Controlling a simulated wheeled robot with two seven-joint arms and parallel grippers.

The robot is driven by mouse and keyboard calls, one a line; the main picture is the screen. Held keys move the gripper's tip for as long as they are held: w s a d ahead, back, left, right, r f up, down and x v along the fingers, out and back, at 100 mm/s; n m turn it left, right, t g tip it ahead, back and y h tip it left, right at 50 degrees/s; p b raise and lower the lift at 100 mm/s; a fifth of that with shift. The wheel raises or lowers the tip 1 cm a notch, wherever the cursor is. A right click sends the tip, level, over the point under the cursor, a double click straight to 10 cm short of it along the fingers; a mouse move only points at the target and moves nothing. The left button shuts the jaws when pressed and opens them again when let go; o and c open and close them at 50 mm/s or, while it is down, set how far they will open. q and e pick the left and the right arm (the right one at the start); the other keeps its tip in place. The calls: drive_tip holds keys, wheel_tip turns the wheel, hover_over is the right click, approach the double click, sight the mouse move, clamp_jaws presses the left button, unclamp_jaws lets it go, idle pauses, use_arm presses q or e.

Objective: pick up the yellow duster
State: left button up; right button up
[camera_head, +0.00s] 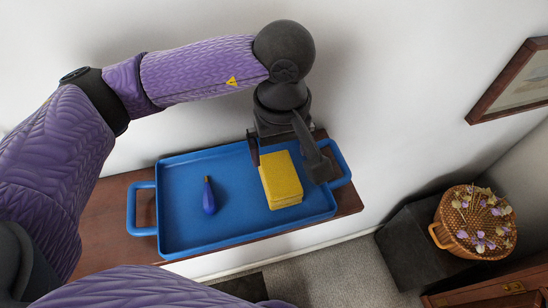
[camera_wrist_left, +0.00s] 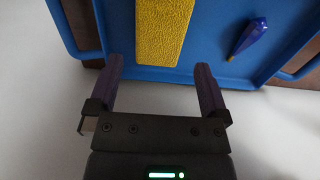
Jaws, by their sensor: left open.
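The yellow duster (camera_head: 281,180) lies as a folded block on the right part of the blue tray (camera_head: 226,233). It also shows at the top of the left wrist view (camera_wrist_left: 163,30), where its far end is cut off by the frame. My left gripper (camera_head: 285,160) is open and empty above the tray's back edge, by the duster's back end. In the left wrist view the two fingers (camera_wrist_left: 160,75) point toward the duster, which lies in line with the gap between them. My right gripper is not in view.
A purple-blue bottle-shaped object (camera_head: 208,196) lies in the tray left of the duster. The tray sits on a narrow wooden shelf (camera_head: 104,225) against a white wall. A wicker basket with flowers (camera_head: 474,222) stands on a dark box (camera_head: 408,245) at right.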

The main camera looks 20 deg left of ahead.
sight(281, 175)
use_arm(q)
drive_tip(key=f, duration=0.2)
drive_tip(key=f+p, duration=0.1)
drive_tip(key=f, duration=0.5)
drive_tip(key=shift+s+d, duration=0.2)
drive_tip(key=shift+s, duration=0.15)
drive_tip(key=c, duration=1)
